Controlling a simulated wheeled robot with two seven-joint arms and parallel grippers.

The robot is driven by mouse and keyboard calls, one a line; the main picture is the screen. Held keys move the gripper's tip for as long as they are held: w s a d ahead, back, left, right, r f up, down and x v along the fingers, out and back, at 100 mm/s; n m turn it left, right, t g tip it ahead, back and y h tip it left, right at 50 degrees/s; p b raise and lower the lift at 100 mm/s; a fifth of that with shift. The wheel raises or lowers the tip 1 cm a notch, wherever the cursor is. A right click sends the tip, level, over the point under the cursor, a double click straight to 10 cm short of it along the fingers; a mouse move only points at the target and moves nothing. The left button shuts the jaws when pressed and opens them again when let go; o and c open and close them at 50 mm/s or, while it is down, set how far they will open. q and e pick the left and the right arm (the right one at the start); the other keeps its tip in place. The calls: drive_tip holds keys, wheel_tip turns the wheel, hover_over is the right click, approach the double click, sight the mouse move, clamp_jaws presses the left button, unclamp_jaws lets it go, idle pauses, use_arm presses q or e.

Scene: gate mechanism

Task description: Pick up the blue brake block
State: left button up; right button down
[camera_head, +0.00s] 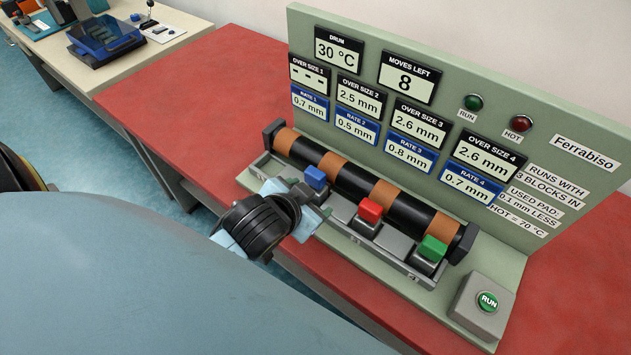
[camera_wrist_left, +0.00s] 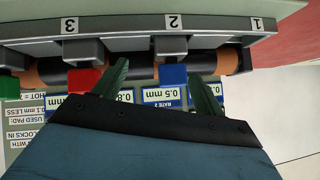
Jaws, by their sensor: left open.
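The blue brake block (camera_head: 316,178) sits upright in its holder in front of the drum, at slot 2. It also shows in the left wrist view (camera_wrist_left: 173,75), between the two dark green fingers of my left gripper (camera_wrist_left: 159,72). In the head view my left gripper (camera_head: 303,200) is at the near side of the blue block, partly hiding its holder. The fingers are apart, one on each side of the block, and I cannot tell whether either touches it. My right gripper is not in view.
A red block (camera_head: 370,210) and a green block (camera_head: 433,248) stand in the slots to the right. The black and orange drum (camera_head: 345,182) lies behind them, before the upright panel (camera_head: 560,180). A RUN button box (camera_head: 483,308) is at the right end.

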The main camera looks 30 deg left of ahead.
use_arm(q)
drive_tip(key=w+d+r+m+t+h, duration=0.3)
drive_tip(key=r, duration=0.4)
drive_tip(key=w+d+r+m+t+h, duration=0.3)
drive_tip(key=w+r+t, duration=0.1)
drive_tip(key=r, duration=0.3)
drive_tip(key=w+d+r+m+t+h, duration=0.2)
drive_tip(key=w+d+r+m+t, duration=0.15)
drive_tip(key=r, duration=0.35)
drive_tip(key=s+d+r+m+g+h, duration=0.1)
drive_tip(key=s+d+m+g+h, duration=0.4)
drive_tip(key=m+g, duration=0.4)
drive_tip(key=s+d+r+m+g+h, duration=0.2)
drive_tip(key=d+m+g+h, duration=0.5)
drive_tip(key=m, duration=0.5)
drive_tip(key=m+g+y, duration=0.4)
drive_tip(key=y, duration=1.5)
hover_over(316, 171)
wheel_tip(316, 171, down, 14)
drive_tip(key=f, duration=0.7)
drive_tip(key=shift+s+a+f, duration=0.1)
drive_tip(key=shift+a+f, duration=0.05)
drive_tip(key=shift+a, duration=0.05)
wheel_tip(316, 171, down, 6)
drive_tip(key=shift+d+r, duration=0.15)
drive_tip(key=shift+r, duration=0.1)
drive_tip(key=c, duration=1.3)
